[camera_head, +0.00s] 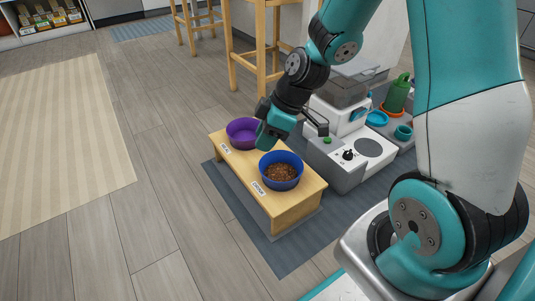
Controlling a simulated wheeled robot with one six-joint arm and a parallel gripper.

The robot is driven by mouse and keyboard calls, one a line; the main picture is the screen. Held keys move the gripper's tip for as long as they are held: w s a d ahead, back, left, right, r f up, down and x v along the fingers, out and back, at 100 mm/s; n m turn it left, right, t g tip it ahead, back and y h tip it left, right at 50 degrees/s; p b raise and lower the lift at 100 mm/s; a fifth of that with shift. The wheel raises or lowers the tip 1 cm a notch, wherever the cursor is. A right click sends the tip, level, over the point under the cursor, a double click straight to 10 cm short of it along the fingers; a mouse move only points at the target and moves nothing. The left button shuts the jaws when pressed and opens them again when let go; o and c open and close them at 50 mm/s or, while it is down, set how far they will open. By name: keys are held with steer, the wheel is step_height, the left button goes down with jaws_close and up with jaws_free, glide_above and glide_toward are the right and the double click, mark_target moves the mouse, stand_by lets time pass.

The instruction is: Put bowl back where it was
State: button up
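A blue bowl (281,184) filled with brown kibble (281,173) is at the near right end of a raised wooden stand (243,180). A purple bowl (240,140) is at the stand's far left end; I see no contents clearly. Both bowls look upright, each beside a small label on the stand's front edge. My gripper (268,137) hangs over the stand between the bowls, just beyond the blue bowl's far rim. Its fingertips are small and partly hidden, so I cannot tell whether it is open or touches a bowl.
A grey-white machine (345,165) with a green button, black knob and round plate stands right of the stand. Behind it are a green can (397,95) and blue dishes (377,118). Wooden stools (262,50) stand behind.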

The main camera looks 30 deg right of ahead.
steer(key=s+a+r+m+g, duration=0.1)
steer(key=s+a+r+m, duration=0.1)
steer(key=s+a+r, duration=0.3)
steer(key=s+a+r+m+g, duration=0.1)
steer(key=s+a+r+m, duration=0.1)
steer(key=s+a+r, duration=0.4)
steer(key=s+r, duration=0.3)
steer(key=s, duration=0.4)
steer(key=shift+a+r+m, duration=0.25)
steer(key=shift+r+m, duration=0.05)
steer(key=shift+r, duration=0.1)
step_height(320, 180, up, 47)
steer(key=p, duration=4.7)
steer(key=shift+r, duration=0.1)
